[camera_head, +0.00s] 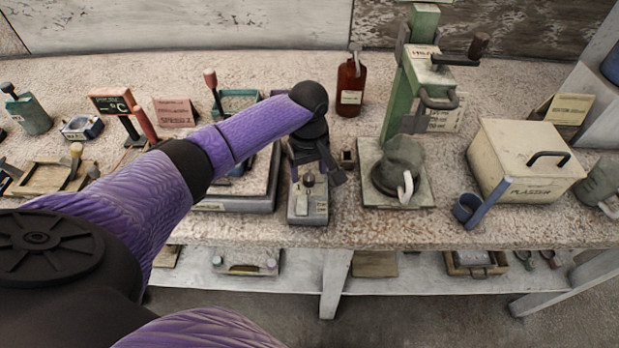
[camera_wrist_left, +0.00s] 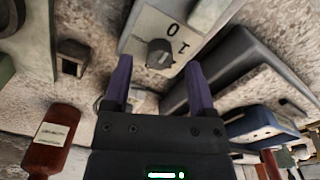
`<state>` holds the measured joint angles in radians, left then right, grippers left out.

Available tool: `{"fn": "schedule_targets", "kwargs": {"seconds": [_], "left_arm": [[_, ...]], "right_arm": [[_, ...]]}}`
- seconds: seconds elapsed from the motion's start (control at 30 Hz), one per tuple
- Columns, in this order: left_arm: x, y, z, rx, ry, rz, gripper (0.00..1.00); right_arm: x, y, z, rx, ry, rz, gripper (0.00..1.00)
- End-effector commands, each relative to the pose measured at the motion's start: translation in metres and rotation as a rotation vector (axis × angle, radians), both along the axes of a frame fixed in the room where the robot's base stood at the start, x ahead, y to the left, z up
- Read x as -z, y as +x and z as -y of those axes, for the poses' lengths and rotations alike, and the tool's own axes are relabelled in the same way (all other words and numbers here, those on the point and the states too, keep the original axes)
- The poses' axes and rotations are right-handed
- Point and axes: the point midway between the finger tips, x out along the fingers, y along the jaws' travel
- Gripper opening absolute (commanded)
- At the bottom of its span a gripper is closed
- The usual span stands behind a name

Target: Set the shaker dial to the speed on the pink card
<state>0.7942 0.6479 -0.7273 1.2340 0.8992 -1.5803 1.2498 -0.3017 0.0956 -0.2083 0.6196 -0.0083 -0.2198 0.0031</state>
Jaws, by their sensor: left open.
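The shaker dial is a dark round knob (camera_head: 308,180) on a small pale grey control box (camera_head: 308,208) near the bench's front edge. The wrist view shows the knob (camera_wrist_left: 160,52) close up, on a pale plate with dark marks like 0 and 1. The pink card (camera_head: 175,112) stands at the back left; its writing is too small to read. My left gripper (camera_head: 318,176) is open above the box. In the left wrist view its fingertips (camera_wrist_left: 158,66) lie either side of the knob in the picture; I cannot tell whether they touch it. My right gripper is out of view.
A low grey platform (camera_head: 236,204) lies left of the box. A brown bottle (camera_head: 351,84) stands behind, and a green press (camera_head: 402,95) stands to the right. A cream plaster bin (camera_head: 525,163) is farther right. Bare bench lies in front of the press.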

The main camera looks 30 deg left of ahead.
Motion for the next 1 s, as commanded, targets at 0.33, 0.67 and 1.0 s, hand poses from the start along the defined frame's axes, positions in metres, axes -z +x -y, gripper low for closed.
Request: {"fn": "schedule_targets", "kwargs": {"seconds": [0.33,0.67,1.0], "left_arm": [[0.0162,-0.0001,0.0002,0.002,0.001,0.001,0.73],[0.016,-0.0001,0.0002,0.002,0.001,0.001,0.13],[0.0153,-0.0003,0.0,0.011,0.001,0.0,0.0]], "right_arm": [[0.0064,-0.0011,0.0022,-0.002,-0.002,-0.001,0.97],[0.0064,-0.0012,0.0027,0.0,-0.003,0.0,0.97],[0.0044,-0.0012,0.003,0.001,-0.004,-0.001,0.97]]}}
